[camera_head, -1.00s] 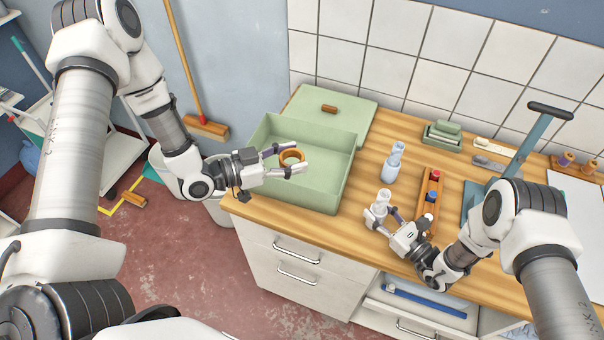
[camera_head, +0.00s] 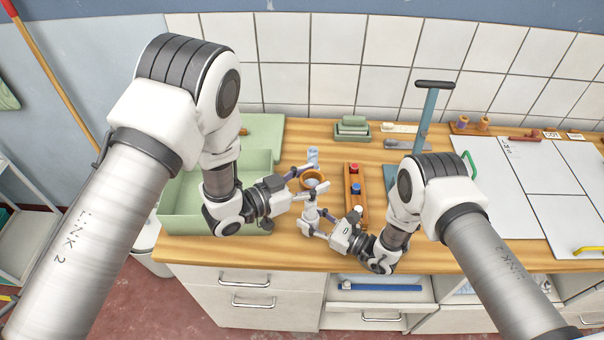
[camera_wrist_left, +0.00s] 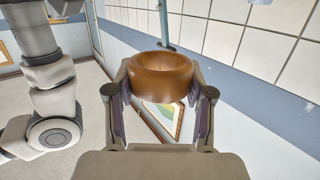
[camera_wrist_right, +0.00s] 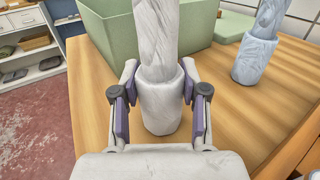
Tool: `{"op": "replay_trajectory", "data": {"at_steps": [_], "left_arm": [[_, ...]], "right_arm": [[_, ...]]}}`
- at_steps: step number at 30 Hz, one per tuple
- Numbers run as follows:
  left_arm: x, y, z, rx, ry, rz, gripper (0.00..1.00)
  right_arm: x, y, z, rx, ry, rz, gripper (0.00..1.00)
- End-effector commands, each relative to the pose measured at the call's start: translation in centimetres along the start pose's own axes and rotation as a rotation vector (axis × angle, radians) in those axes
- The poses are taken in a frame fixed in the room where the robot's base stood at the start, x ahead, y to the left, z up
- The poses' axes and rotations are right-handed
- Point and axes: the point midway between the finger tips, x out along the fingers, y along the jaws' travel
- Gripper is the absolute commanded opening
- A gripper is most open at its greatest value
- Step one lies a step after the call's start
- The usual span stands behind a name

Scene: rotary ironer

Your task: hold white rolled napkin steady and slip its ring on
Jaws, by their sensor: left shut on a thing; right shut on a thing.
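The brown ring (camera_head: 314,180) is held in my left gripper (camera_head: 308,183), above the white rolled napkin (camera_head: 311,214). In the left wrist view the ring (camera_wrist_left: 160,76) sits level between the two fingers, and no napkin shows in it. The napkin stands upright on the counter. My right gripper (camera_head: 323,226) is shut around its thicker lower part, which also shows in the right wrist view (camera_wrist_right: 159,107). The napkin's top is out of the right wrist view. I cannot tell how exactly the ring lines up over it.
A bluish rolled napkin (camera_wrist_right: 257,45) stands close behind, and shows partly behind the ring in the head view (camera_head: 313,157). The green bin (camera_head: 180,222) is at the left. A wooden holder with coloured knobs (camera_head: 352,205) stands just right of the napkin.

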Motion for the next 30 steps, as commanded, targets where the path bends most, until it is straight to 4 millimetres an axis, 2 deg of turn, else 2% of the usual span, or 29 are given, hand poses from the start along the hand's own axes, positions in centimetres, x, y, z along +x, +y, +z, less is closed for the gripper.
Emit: {"op": "replay_trajectory", "data": {"at_steps": [5, 18, 30], "left_arm": [[0.0, 0.0, 0.4, -0.001, 0.001, -0.001, 0.29], [0.5, 0.0, 3.8, -0.001, 0.001, -0.002, 0.29], [0.5, 0.0, 4.0, 0.000, 0.000, -0.002, 0.29]], "right_arm": [[0.0, 0.0, -0.1, 0.000, 0.001, 0.000, 0.27], [0.0, 0.0, 0.0, 0.000, 0.001, 0.000, 0.27], [0.0, 0.0, 0.0, 0.000, 0.001, 0.000, 0.27]]}}
